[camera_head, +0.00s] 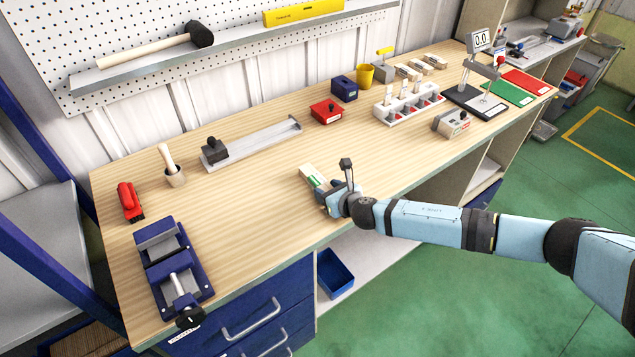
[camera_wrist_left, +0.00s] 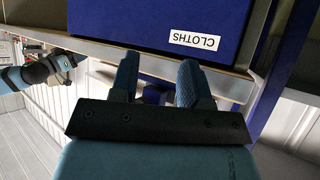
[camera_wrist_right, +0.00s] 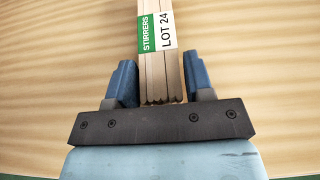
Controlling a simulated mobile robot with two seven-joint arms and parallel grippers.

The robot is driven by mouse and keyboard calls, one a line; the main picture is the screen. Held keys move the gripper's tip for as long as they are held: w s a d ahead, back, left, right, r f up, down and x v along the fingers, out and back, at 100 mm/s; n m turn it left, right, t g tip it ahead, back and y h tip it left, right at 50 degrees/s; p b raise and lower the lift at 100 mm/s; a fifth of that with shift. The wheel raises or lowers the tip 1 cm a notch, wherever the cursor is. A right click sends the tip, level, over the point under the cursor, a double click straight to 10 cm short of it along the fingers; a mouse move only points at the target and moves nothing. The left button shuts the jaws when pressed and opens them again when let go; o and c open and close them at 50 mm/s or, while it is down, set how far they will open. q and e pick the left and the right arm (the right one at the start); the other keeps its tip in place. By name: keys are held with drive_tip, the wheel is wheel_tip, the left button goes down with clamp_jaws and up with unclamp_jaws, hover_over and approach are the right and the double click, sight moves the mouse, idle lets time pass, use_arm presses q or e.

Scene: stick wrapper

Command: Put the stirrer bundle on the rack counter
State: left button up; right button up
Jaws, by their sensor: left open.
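The stirrer bundle (camera_head: 314,176) is a pale wooden block with a green and white label, lying on the workbench near its front edge. In the right wrist view the bundle (camera_wrist_right: 161,75) reads "STIRRERS LOT 24". My right gripper (camera_head: 330,194) is at its near end, one finger on each side; I cannot tell whether both fingers press on it. My left gripper (camera_wrist_left: 158,85) is open and empty, and out of the head view. A grey counter (camera_head: 45,250) between blue posts stands left of the bench; no label names it as the rack counter.
A slide jig (camera_head: 255,143) and red box (camera_head: 327,112) lie behind the bundle. Bench around the bundle is clear.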

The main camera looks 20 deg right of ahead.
drive_tip(key=c, duration=0.6)
wheel_tip(320, 180, up, 20)
drive_tip(key=p, duration=0.1)
drive_tip(key=s+a+f, duration=0.2)
drive_tip(key=s+a, duration=0.1)
drive_tip(key=s, duration=0.6)
drive_tip(key=shift+s+d+m+t+h, duration=0.15)
drive_tip(key=shift+s+d+m+h, duration=0.55)
drive_tip(key=shift+s+d, duration=0.8)
drive_tip(key=shift+s+d+m+t+h, duration=0.1)
drive_tip(key=shift+s+d+m+h, duration=0.65)
drive_tip(key=shift+s+d, duration=0.7)
drive_tip(key=shift+s+d+m+t+h, duration=0.15)
drive_tip(key=shift+s+d+m+h, duration=0.6)
drive_tip(key=shift+s, duration=1.2)
drive_tip(key=shift+d+f, duration=0.15)
drive_tip(key=shift+d, duration=0.05)
